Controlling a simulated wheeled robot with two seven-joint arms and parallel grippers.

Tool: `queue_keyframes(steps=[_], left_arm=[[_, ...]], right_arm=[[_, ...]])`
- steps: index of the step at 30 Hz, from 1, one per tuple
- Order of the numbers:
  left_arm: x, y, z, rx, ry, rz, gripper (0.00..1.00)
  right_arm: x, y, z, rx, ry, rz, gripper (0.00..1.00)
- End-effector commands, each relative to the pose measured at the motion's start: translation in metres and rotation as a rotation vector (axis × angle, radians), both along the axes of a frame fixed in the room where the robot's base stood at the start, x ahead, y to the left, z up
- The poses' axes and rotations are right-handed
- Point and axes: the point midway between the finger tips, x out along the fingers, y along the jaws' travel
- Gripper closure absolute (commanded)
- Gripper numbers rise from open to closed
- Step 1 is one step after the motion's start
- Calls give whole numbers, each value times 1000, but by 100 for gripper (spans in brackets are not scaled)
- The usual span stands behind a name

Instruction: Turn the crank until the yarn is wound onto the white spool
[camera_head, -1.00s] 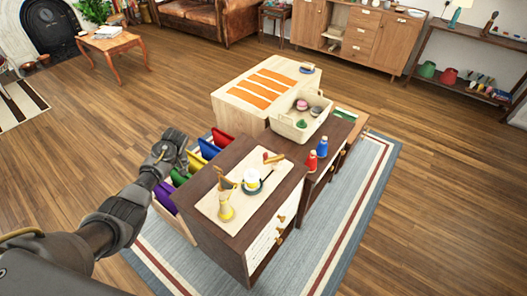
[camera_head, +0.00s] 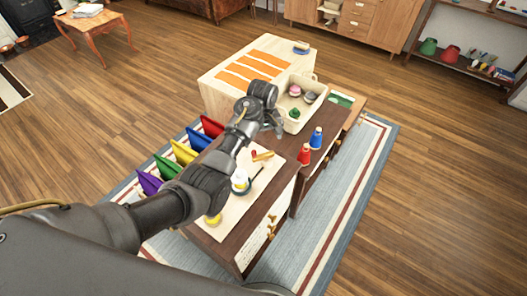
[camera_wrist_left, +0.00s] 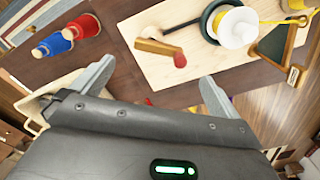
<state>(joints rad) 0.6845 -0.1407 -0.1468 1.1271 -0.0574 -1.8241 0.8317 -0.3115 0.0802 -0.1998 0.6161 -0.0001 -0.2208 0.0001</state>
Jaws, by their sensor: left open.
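The crank (camera_head: 263,156), a wooden arm with a red knob, lies on the pale board (camera_head: 262,181) on the dark cabinet. It also shows in the left wrist view (camera_wrist_left: 157,47). The white spool (camera_head: 240,183) stands beside it, partly behind my arm; the wrist view shows it from above (camera_wrist_left: 237,28). A yellow yarn cone (camera_head: 213,219) is mostly hidden by my arm. My left gripper (camera_head: 277,128) is open and empty, above the cabinet on the far side of the crank. In the wrist view the red knob lies just ahead of the gap between the fingers (camera_wrist_left: 155,87). My right gripper is not in view.
A red (camera_head: 305,154) and a blue spool (camera_head: 316,138) stand right of the board. A cream basket (camera_head: 297,124) with small items sits behind, near the gripper. Coloured folders (camera_head: 184,152) line the cabinet's left side. Open floor lies to the right.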

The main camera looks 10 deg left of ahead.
Motion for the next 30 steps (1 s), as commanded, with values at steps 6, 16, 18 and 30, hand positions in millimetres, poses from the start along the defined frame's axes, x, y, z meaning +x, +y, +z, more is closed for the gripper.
queue_keyframes(steps=[6, 16, 18, 30], left_arm=[[-1, 0, -40, 2, 5, 0, 0], [0, -1, -88, 1, 2, -3, 0], [1, -1, -92, 1, 1, -3, 0], [1, -2, -94, 1, -1, -3, 9]], right_arm=[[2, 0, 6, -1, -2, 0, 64], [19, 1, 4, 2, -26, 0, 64], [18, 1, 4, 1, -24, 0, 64], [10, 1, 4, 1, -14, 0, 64]])
